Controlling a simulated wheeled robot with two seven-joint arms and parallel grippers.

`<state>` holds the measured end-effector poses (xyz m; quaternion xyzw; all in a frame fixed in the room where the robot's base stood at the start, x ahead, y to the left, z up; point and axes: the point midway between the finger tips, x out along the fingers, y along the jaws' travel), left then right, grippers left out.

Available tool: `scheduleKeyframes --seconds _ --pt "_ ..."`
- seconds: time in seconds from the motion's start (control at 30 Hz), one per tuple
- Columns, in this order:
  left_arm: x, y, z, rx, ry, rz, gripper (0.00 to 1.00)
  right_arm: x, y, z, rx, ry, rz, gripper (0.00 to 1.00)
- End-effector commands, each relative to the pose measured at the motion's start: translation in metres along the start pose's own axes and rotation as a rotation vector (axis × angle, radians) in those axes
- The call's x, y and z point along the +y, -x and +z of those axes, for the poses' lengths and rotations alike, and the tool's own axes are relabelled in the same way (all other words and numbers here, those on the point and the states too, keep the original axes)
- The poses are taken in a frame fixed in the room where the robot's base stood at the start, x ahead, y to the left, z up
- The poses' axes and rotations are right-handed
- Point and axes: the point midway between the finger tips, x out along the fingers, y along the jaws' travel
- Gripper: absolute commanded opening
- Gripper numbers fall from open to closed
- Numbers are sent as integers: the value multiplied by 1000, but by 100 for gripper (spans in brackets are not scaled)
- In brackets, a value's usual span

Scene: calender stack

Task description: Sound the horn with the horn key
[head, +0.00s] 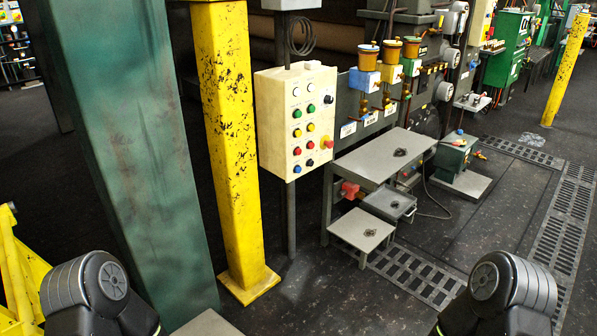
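A cream control box (270,125) stands on a grey post behind the yellow column. Its front carries rows of round keys: white at the top, then green, yellow, red and blue. A black knob (328,99) and a red mushroom button (326,142) on yellow sit at its right edge. The labels are too small to read, so I cannot tell which key is the horn key. Neither gripper is in view; only black upper parts of my arms show at the bottom left and bottom right.
A yellow column (226,130) and a green pillar (130,140) stand left of the box. A grey table (370,165) and low grey stands (350,228) are right of it. The dark floor (320,290) in front is clear.

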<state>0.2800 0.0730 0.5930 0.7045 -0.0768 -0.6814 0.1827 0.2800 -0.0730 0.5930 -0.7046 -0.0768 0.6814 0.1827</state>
Motion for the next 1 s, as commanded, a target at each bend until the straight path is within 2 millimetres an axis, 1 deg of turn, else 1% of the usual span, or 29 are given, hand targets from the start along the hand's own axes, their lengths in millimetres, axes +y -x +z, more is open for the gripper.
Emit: scheduleKeyframes --seconds 0.03,0.2,0.27,1.0 --pt "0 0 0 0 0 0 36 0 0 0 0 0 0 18" --pt "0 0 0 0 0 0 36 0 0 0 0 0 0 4" --pt "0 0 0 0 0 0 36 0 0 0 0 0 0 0" --pt "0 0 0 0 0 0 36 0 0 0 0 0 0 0"
